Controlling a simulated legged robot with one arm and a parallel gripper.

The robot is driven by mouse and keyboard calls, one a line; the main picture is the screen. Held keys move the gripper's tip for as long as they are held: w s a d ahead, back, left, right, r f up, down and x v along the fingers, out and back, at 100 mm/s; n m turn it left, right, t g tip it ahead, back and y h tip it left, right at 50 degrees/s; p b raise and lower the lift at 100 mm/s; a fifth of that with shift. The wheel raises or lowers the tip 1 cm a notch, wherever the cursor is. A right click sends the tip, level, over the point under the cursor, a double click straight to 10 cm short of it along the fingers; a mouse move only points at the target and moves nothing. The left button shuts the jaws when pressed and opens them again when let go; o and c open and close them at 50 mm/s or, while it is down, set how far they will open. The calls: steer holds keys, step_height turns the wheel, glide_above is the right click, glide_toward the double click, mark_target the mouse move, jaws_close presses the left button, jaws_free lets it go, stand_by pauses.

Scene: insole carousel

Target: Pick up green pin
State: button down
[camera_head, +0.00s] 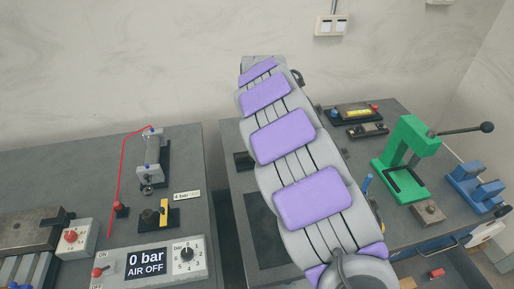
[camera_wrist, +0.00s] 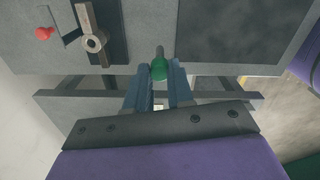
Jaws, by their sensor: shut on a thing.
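The green pin (camera_wrist: 159,70) shows in the wrist view, upright in the picture with a darker grey-green tip. It sits between the two blue-grey fingers of my gripper (camera_wrist: 157,82), which are shut on it near their tips. The lower part of the pin is hidden between the fingers. In the head view my purple-padded arm fills the middle, and I can make out neither my gripper nor the pin.
A green lever press (camera_head: 410,150) and a blue fixture (camera_head: 475,187) stand on the right bench. The left bench holds a pneumatic cylinder (camera_head: 152,158) and a panel (camera_head: 150,265) reading "0 bar AIR OFF". A metal lever (camera_wrist: 93,40) is near the pin in the wrist view.

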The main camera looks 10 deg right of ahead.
steer(key=s, duration=0.6)
steer(key=shift+s, duration=0.15)
stand_by(0.5)
